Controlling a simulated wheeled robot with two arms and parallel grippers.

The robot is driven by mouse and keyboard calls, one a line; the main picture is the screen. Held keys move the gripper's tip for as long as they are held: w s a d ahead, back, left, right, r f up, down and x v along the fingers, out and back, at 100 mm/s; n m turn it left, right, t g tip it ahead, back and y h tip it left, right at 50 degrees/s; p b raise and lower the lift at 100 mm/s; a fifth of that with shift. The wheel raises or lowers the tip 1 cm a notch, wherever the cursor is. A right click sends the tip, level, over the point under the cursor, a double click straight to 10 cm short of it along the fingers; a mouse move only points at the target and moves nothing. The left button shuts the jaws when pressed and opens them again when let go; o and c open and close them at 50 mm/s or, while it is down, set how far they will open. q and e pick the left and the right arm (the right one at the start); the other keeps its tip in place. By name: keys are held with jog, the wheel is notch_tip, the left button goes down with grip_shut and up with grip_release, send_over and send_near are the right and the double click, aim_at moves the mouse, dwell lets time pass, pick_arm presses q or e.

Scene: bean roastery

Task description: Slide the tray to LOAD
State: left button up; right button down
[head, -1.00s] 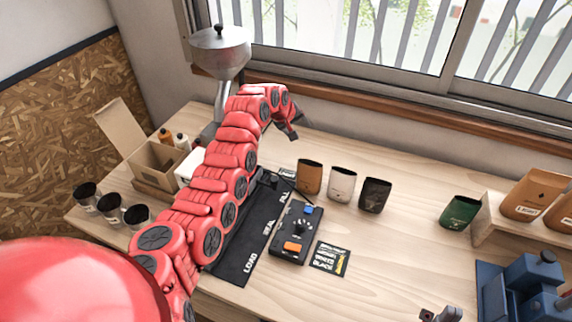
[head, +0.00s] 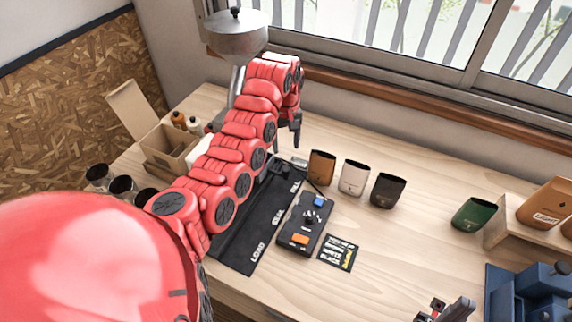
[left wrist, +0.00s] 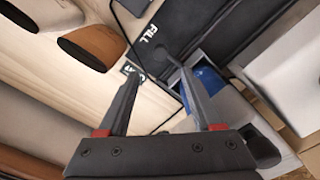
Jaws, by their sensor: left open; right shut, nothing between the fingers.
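My left gripper (head: 296,128) is open and empty over the back of the bench. It also shows in the left wrist view (left wrist: 157,82), pointing down. The black track (head: 232,245) runs along the bench with the words LOAD, SEAL and FILL, LOAD at the near end. In the left wrist view the FILL end of the track (left wrist: 178,42) lies beyond my fingers. A grey-rimmed holder with something blue inside (left wrist: 207,88) is beside my right-hand finger there; I cannot tell if it is the tray. In the head view my red arm hides part of the track. My right gripper (head: 443,312) is shut and empty.
A control box (head: 307,222) with blue and orange buttons stands right of the track, near a black card (head: 338,252). Brown (head: 321,167), white (head: 354,177) and black (head: 388,190) bags stand behind. A metal hopper (head: 236,38) stands at the back left.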

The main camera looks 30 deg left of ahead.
aim_at(285, 168)
pick_arm(q)
notch_tip(285, 168, down, 10)
jog(key=shift+f+p, duration=0.1)
jog(key=shift+p, duration=1.05)
grip_shut()
jog(key=shift+a, duration=0.1)
dwell(0.6)
